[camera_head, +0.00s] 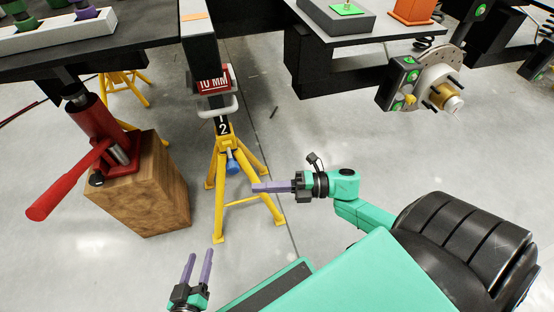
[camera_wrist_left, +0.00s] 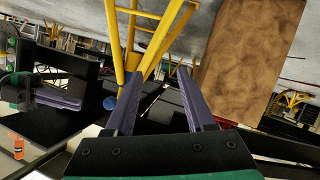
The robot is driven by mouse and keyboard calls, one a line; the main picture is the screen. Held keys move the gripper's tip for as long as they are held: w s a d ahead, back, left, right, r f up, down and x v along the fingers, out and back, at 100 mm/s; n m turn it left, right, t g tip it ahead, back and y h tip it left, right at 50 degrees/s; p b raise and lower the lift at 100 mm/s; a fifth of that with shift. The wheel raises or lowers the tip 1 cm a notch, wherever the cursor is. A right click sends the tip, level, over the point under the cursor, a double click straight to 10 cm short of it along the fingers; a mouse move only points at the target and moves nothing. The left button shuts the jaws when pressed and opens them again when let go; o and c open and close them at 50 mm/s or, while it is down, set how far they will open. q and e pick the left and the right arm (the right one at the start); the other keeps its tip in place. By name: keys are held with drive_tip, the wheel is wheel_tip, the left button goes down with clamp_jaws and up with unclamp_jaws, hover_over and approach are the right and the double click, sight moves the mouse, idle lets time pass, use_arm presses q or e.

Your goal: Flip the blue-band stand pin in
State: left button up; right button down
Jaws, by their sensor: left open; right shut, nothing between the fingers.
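A yellow stand (camera_head: 222,148) with a black tag marked 2 stands on the floor below the dark beam. A blue piece (camera_head: 232,162) shows on its column; whether this is the band or the pin's end I cannot tell. In the left wrist view the yellow stand (camera_wrist_left: 145,35) and a blue round end (camera_wrist_left: 110,102) show beyond the fingers. My left gripper (camera_head: 199,266) is open and empty, low in front of the stand, apart from it. My right gripper (camera_head: 258,187) is shut and empty, pointing left, just right of and below the blue piece.
A red jack (camera_head: 100,135) with a long handle sits on a wooden block (camera_head: 160,190) left of the stand. A red "10 MM" block (camera_head: 213,82) is above the stand. A wheel hub (camera_head: 435,85) hangs at the right.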

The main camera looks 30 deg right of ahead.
sight(232, 165)
use_arm(q)
drive_tip(key=w+r+t+h+b, duration=0.1)
drive_tip(key=w+r+t, duration=0.4)
drive_tip(key=w+r, duration=0.5)
wheel_tip(232, 165, up, 2)
drive_tip(key=shift+a+r+b, duration=0.1)
drive_tip(key=shift+a+b, duration=0.3)
drive_tip(key=shift+b, duration=0.35)
use_arm(e)
drive_tip(key=w+a, duration=0.2)
drive_tip(key=w, duration=0.3)
drive_tip(key=shift+w+a, duration=0.15)
drive_tip(key=shift+w, duration=0.2)
